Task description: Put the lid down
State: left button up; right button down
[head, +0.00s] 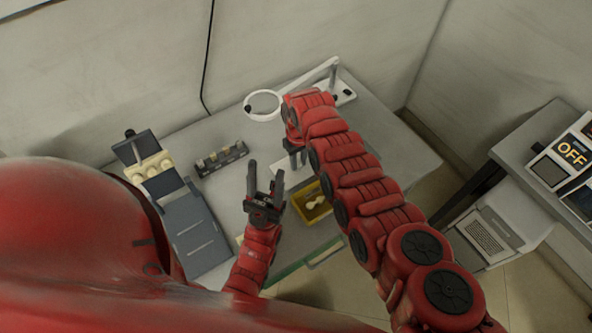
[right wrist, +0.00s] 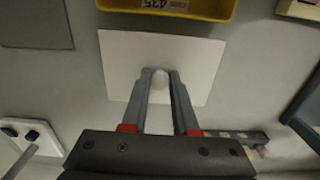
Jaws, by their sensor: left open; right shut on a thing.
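My right gripper (right wrist: 160,75) is shut on a small pale round thing, which looks like the lid (right wrist: 160,80), between its fingertips. They are over a white sheet (right wrist: 112,62) on the grey table; whether the lid touches the sheet I cannot tell. In the head view my red right arm hides most of the right gripper and the lid. The sheet shows beside that arm (head: 350,172). My left gripper (head: 266,176) is open and empty, above the table to the left of the yellow bin.
The yellow bin (right wrist: 222,9) stands just beyond the sheet and holds pale pieces. A rack of small items (head: 222,158) stands at the back left. A magnifier lamp (head: 263,105) is at the back.

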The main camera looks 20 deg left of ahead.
aim_at(298, 162)
jog(key=f+b, duration=0.2)
jog(key=f, duration=0.1)
jog(key=shift+w+a, duration=0.1)
jog(key=shift+a, duration=0.1)
jog(key=shift+f, duration=0.3)
jog(key=shift+d+r, duration=0.1)
jog(key=shift+r, duration=0.1)
jog(key=shift+f+b, duration=0.2)
jog(key=shift+b, duration=0.1)
jog(key=c, duration=0.7)
grip_release()
jog(key=shift+r, duration=0.15)
notch_tip(298, 162, up, 11)
jog(key=p, duration=0.9)
jog(key=shift+r+p, duration=0.2)
jog(key=shift+p, duration=0.1)
jog(key=shift+r, duration=0.45)
jog(key=shift+f, duration=0.1)
